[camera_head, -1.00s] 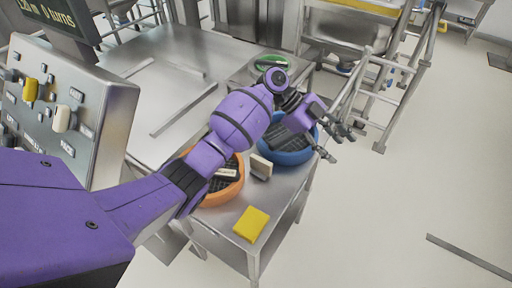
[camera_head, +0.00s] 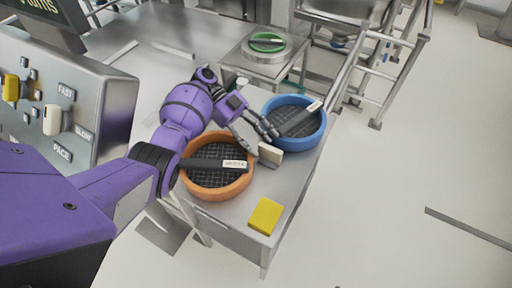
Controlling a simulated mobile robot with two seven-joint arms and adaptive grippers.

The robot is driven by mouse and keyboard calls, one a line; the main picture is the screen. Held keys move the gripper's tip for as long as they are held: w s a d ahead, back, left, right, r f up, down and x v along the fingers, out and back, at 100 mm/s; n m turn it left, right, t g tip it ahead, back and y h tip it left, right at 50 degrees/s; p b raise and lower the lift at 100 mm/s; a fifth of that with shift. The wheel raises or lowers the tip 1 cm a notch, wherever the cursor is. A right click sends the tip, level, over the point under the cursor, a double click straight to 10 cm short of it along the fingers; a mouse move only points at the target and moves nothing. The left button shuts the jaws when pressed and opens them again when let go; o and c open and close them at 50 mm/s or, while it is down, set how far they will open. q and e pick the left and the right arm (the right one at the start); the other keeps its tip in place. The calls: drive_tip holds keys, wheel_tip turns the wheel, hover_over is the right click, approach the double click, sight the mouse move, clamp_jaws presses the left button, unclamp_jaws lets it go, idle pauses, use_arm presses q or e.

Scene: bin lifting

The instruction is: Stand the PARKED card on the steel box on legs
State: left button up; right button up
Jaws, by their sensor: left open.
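A small beige card or block (camera_head: 270,155) stands on the steel table between the orange and blue bins; no PARKED lettering is readable on it. A yellow flat piece (camera_head: 265,215) lies near the table's front corner, also without readable lettering. My left gripper (camera_head: 266,143) is open, its fingers just behind and left of the beige piece; I cannot tell if they touch it. A steel box-like stand (camera_head: 262,66) with a green round dish (camera_head: 268,42) is at the table's far end; whether it is the steel box on legs is unclear. My right gripper is not in view.
The orange round bin (camera_head: 220,193) and blue round bin (camera_head: 310,140) each hold a mesh and a dark bar with a pale label. A control panel (camera_head: 95,110) with knobs stands at left. Steel rails (camera_head: 385,85) are behind at right.

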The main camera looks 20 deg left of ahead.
sight(276, 159)
use_arm(q)
drive_tip(key=shift+p+x, duration=0.5)
drive_tip(key=shift+x, duration=1.8)
drive_tip(key=shift+w+f, duration=0.15)
drive_tip(key=shift+w, duration=0.05)
clamp_jaws()
